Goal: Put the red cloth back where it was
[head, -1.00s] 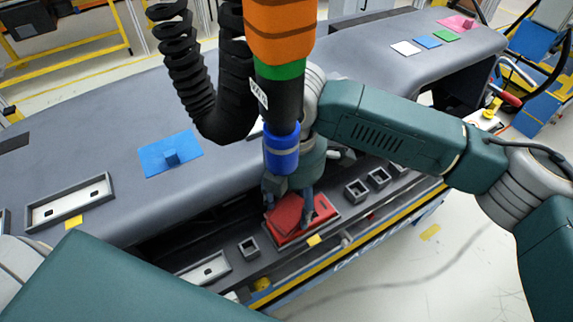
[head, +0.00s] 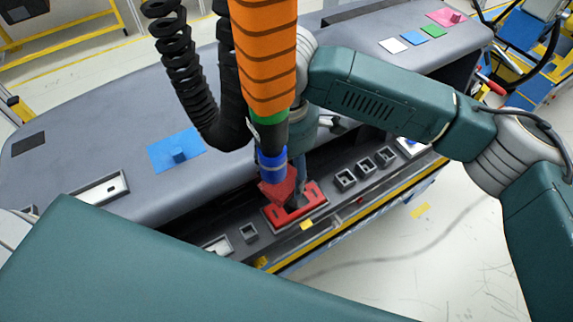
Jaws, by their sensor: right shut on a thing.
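The red cloth (head: 277,193) is small and crumpled-looking, in the head view near the middle. My right gripper (head: 291,180) points down and is shut on it, partly hidden behind a hanging hose with a blue end. The cloth overlaps the back left of a red frame-like holder (head: 311,208) set in the dashboard's front ledge. It looks raised above the holder, but I cannot tell the exact gap. My left gripper is out of view.
An orange-and-black hanging hose (head: 265,55) and black coiled cable (head: 185,75) block part of the view. A blue cloth (head: 176,151) lies on the dashboard (head: 100,140). White, blue and green squares and a pink cloth (head: 446,17) lie at the back right. Small square sockets (head: 345,180) flank the holder.

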